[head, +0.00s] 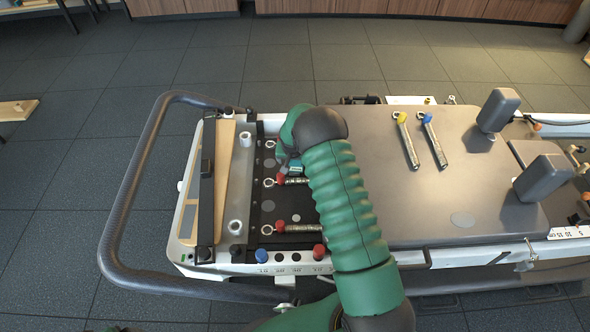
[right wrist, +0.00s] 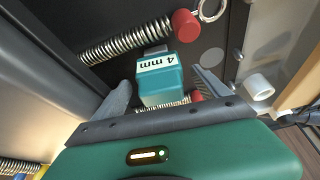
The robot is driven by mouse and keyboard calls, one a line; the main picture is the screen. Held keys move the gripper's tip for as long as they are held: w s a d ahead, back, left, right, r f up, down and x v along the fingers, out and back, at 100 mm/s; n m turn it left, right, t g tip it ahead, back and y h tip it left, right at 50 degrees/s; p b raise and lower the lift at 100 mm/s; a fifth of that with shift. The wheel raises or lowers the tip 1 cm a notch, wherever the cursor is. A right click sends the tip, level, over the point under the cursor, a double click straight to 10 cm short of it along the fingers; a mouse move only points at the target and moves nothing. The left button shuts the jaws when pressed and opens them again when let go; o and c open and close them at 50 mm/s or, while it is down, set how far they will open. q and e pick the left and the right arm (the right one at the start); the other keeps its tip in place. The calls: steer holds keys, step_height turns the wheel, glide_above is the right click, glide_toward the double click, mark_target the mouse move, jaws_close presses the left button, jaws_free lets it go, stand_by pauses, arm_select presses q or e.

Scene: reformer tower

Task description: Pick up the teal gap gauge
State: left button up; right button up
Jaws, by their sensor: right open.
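The teal gap gauge (right wrist: 160,78) is a small teal block marked "4 mm", which reads upside down in the right wrist view. It sits among the springs; in the head view (head: 296,167) only a small part shows beside my arm. My right gripper (right wrist: 163,90) is open, one finger on each side of the gauge, with visible space at the right finger. Whether the left finger touches it I cannot tell. In the head view the right gripper (head: 285,158) is mostly hidden behind my green arm. My left gripper is not in view.
A spring with a red end (right wrist: 130,40) lies just beyond the gauge, and another shows behind its near edge. In the head view springs (head: 298,228) lie on the black bed. The grey carriage (head: 440,215) holds two handled tools. A curved rail (head: 135,185) borders the left end.

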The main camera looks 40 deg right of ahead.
steer(key=b+x, duration=0.1)
steer(key=x, duration=0.3)
steer(key=shift+a, duration=0.15)
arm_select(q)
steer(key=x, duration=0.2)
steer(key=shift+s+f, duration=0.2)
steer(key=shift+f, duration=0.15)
arm_select(e)
steer(key=shift+r, duration=0.15)
steer(key=c, duration=1.6)
